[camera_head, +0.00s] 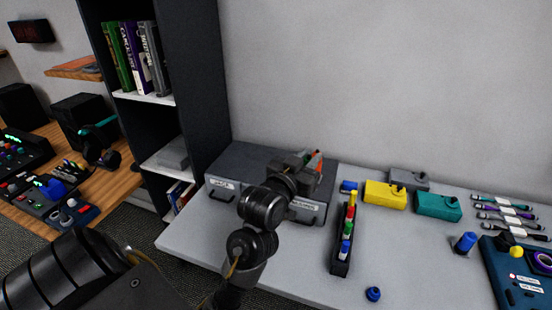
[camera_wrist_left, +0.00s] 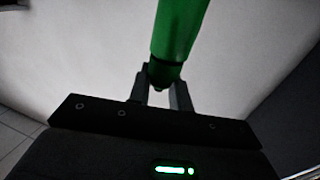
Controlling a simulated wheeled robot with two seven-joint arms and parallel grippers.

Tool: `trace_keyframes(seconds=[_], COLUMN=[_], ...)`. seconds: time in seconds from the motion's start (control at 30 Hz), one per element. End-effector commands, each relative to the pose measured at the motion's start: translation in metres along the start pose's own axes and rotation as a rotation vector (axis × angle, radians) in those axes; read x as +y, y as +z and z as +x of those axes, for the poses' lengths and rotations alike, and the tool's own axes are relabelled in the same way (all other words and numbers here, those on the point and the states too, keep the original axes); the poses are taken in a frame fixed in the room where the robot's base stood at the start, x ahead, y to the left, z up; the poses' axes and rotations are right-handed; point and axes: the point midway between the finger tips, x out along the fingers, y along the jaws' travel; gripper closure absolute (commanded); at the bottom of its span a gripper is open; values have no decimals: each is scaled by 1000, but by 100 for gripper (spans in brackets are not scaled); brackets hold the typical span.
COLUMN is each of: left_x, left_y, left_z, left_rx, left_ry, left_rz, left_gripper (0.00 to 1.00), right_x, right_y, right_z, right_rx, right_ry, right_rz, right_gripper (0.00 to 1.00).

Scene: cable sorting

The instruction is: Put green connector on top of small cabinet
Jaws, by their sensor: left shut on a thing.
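The small cabinet (camera_head: 238,163) is a low dark grey unit with labelled drawers at the back left of the white table. My left gripper (camera_head: 310,160) is over the right part of its top, its arm covering part of the front. In the left wrist view my left gripper (camera_wrist_left: 162,92) is shut on the lower end of the green connector (camera_wrist_left: 178,28), a green cylinder that runs out of the top of the picture. In the head view the connector is mostly hidden, and I cannot tell if it touches the cabinet. My right gripper is not in view.
A black rack (camera_head: 341,262) with several coloured connectors stands right of the cabinet. Yellow (camera_head: 385,194), teal (camera_head: 437,206) and grey (camera_head: 409,180) boxes stand behind. A blue connector (camera_head: 465,242) and a blue cap (camera_head: 373,294) are on the table. A dark shelf (camera_head: 205,75) rises at left.

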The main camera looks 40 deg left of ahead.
Motion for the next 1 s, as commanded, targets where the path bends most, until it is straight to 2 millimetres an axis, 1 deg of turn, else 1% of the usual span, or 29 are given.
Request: trace_keyframes(seconds=[0.03, 0.1, 0.2, 0.3, 0.47, 0.67, 0.7, 0.93, 1.0], left_x=[-9, -17, -25, -28, -32, -52, -62, -114, -123], left_y=[-26, -42, -55, -59, -56, -47, -44, -17, 2], left_z=[6, 10, 14, 15, 17, 26, 31, 57, 62], left_rx=[8, 6, 5, 2, 1, -2, -5, -4, -5], left_ry=[-13, -27, -40, -44, -47, -46, -50, -47, -46], left_rz=[1, -5, -13, -16, -11, -1, -1, -11, -15], left_gripper=[100, 100, 100, 100, 100, 100, 100, 100, 100], right_x=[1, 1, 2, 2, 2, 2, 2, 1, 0], right_y=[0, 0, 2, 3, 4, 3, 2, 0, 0], right_z=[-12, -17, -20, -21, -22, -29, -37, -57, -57], right_rx=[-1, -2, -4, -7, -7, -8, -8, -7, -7], right_ry=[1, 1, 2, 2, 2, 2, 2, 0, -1], right_rz=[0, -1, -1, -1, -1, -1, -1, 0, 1], right_gripper=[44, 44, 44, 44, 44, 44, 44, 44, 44])
